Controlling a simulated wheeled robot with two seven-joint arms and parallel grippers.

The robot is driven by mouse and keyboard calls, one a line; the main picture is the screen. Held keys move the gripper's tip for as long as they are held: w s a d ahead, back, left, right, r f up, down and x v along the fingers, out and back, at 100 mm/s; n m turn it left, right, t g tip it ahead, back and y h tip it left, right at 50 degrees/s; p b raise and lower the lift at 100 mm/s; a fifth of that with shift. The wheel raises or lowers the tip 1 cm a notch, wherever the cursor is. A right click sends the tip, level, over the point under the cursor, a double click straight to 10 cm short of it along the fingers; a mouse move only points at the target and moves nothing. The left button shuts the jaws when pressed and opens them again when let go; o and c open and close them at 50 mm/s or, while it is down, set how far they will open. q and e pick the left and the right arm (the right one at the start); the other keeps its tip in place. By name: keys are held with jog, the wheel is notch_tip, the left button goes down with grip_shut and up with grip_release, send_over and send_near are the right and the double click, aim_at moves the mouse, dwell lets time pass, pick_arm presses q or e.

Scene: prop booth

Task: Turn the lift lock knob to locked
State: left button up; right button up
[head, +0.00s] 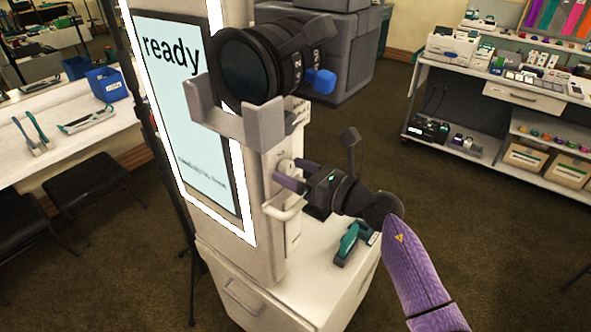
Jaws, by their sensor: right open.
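A pale column (262,215) stands in the middle and bears a lit screen that reads "ready" and a grey cradle with a camera and lens. On the column's right side is a small pale knob (284,166), which I take to be the lift lock knob. My right gripper (286,173) reaches it from the right, with open purple fingers at the knob. I cannot tell whether they touch it. The fingers partly hide the knob, and its setting cannot be read. My left gripper is not in view.
A pale loop handle (284,214) sticks out just below the gripper. A teal and black tool (352,242) lies on the white base cabinet (300,282). The camera (250,68) overhangs above. Open carpet lies to the right, before a stocked shelf cart (480,100).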

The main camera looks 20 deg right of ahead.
grip_shut()
jog(key=shift+m, duration=0.3)
jog(key=m+p, duration=0.2)
jog(key=m, duration=0.1)
jog(key=shift+r+m, duration=0.1)
jog(key=shift+m, duration=0.3)
jog(key=m+p, duration=0.2)
jog(key=m, duration=0.2)
jog(key=shift+s, duration=0.1)
jog(key=m+p, duration=0.2)
jog(key=m, duration=0.4)
jog(key=shift+t, duration=0.3)
jog(key=shift+m+p, duration=0.9)
jog(key=shift+m, duration=1)
